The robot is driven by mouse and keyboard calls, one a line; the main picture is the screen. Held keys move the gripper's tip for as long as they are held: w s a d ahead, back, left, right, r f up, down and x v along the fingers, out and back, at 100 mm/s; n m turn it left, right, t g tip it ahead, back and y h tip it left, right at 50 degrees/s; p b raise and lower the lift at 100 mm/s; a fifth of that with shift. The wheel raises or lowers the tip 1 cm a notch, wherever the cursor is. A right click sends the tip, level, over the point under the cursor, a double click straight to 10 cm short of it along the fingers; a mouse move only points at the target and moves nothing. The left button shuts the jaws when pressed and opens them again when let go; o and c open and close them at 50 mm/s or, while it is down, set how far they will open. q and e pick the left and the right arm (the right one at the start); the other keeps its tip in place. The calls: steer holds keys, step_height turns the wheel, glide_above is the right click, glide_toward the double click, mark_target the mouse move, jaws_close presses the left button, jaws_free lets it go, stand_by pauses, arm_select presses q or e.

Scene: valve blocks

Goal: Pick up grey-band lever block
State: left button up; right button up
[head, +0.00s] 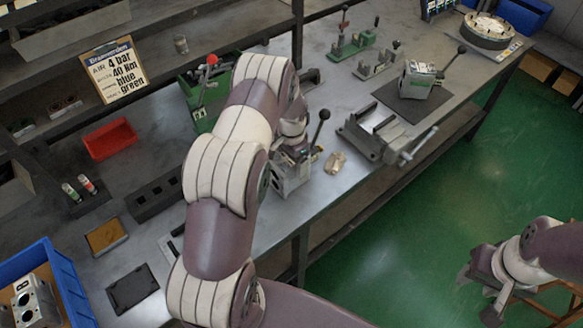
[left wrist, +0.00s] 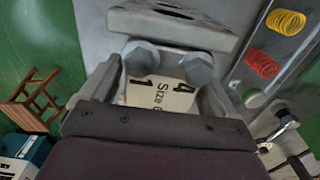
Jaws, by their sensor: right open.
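A grey metal lever block (head: 288,178) with a black-knobbed lever stands near the bench's front edge in the head view. I cannot make out a grey band on it. My left gripper (head: 292,150) is over this block, partly hidden by my arm. In the left wrist view my left gripper (left wrist: 160,88) has its fingers on either side of a pale label (left wrist: 160,96) and two hex bolts. Whether the fingers press on the block cannot be told. My right gripper (head: 478,293) is open and empty above the green floor, well away from the bench.
Another lever block (head: 418,80) sits on a dark mat (head: 398,105) farther along the bench. A grey vise (head: 372,137) and a small tan piece (head: 335,162) lie right of the near block.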

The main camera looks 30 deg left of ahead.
arm_select(q)
jaws_close()
steer(key=shift+w+r, duration=0.1)
steer(key=shift+r, duration=0.05)
